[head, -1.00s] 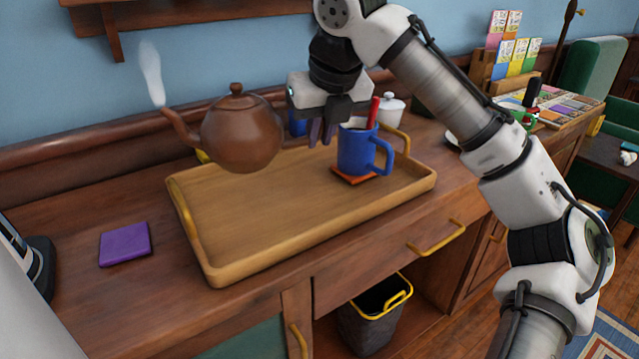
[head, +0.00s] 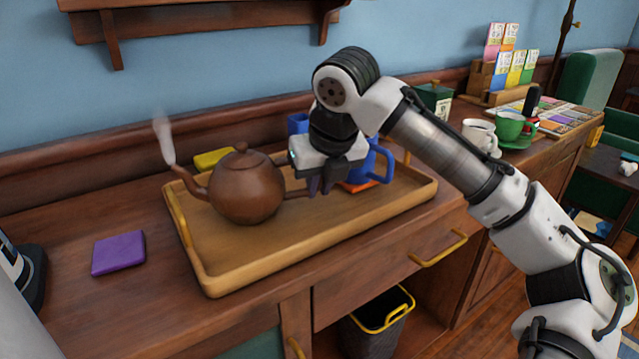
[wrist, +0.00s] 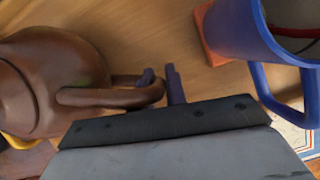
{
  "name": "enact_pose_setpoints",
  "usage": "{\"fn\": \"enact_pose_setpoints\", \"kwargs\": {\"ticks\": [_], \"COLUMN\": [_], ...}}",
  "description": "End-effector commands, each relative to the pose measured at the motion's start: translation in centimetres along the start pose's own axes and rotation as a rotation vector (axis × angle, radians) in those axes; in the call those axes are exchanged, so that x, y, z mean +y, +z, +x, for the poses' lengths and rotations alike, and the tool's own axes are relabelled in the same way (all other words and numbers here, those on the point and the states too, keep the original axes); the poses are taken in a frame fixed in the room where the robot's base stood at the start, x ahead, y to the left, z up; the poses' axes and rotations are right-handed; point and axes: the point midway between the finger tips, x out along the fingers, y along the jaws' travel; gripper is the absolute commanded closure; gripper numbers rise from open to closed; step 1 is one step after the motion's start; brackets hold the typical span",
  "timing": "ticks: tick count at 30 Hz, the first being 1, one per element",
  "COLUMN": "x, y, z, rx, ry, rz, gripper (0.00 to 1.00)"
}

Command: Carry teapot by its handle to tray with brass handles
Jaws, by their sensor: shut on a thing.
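The brown teapot (head: 247,190) is upright over the left half of the wooden tray (head: 290,245), with steam at its spout. Its base looks on or very near the tray floor; I cannot tell if it touches. My gripper (head: 320,186) is shut on the teapot handle, to the right of the pot body. The wrist view shows the handle (wrist: 112,97) between my fingers (wrist: 163,84). The tray has a brass handle (head: 178,214) at its left end. My gripper partly hides the tray's back right.
A blue mug (head: 378,166) stands on an orange coaster in the tray, close right of my gripper. It shows in the wrist view (wrist: 240,30). A yellow object (head: 213,158) lies behind the tray. A purple square (head: 118,253) lies left, with bare counter around it.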

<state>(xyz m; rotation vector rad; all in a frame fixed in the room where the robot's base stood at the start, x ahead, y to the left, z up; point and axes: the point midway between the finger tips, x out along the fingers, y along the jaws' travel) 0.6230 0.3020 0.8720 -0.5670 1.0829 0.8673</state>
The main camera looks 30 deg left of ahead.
Motion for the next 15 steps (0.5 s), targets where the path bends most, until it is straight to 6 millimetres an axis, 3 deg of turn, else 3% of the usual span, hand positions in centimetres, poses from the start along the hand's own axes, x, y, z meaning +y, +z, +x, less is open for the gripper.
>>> {"fn": "enact_pose_setpoints", "kwargs": {"ticks": [1,2,6,15], "x": [0.02,0.00,0.00,0.00], "y": [0.01,-0.04,-0.04,0.00], "z": [0.04,0.12,0.11,0.01], "rx": [-0.002,0.000,0.000,0.000], "ry": [0.003,0.000,0.000,0.000], "rz": [0.001,0.000,0.000,0.000], "gripper": [1.00,0.83,0.65,0.65]}}
